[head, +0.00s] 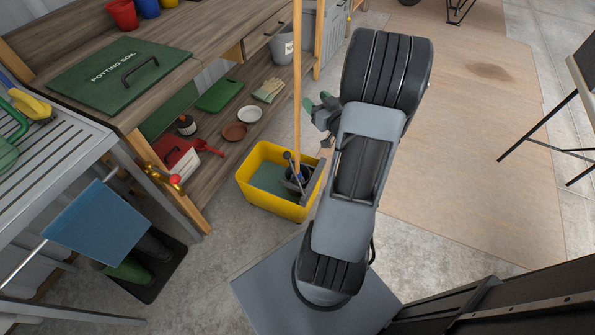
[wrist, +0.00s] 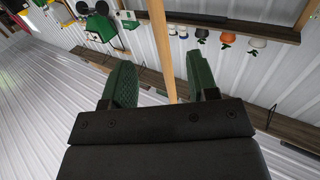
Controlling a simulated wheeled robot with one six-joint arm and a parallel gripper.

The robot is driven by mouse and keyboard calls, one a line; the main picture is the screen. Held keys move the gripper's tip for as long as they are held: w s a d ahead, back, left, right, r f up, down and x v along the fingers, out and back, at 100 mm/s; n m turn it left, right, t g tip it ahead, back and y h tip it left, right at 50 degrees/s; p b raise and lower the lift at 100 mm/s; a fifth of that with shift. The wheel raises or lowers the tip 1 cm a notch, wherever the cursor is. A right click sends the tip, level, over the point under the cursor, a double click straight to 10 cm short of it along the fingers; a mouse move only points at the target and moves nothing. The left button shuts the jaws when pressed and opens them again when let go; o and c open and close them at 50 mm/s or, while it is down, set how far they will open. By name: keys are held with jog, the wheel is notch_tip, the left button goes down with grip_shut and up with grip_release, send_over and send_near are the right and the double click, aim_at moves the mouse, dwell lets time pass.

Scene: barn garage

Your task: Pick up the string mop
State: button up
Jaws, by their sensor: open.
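The string mop's pale wooden handle (head: 297,85) rises nearly upright from a yellow mop bucket (head: 262,204). The mop's lower end is down in the bucket, near a dark grey wringer (head: 297,179), and its strings cannot be made out. My gripper (head: 318,108), with green finger pads, is open just right of the handle in the head view. In the wrist view the handle (wrist: 163,45) runs through the gap between the two fingers of my gripper (wrist: 162,80), apart from both. I cannot tell whether it lies within the jaws or just beyond their tips.
A wooden workbench (head: 210,40) with a lower shelf stands left of the bucket. A grey bin (head: 283,46) stands behind the handle. The floor on the right (head: 470,130) is largely clear.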

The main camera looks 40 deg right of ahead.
aim_at(299, 83)
jog(key=w, duration=0.8)
jog(key=w+d, duration=0.1)
jog(key=w, duration=0.4)
jog(key=shift+d, duration=0.1)
jog(key=shift+c, duration=0.4)
grip_shut()
jog(key=shift+r, duration=0.15)
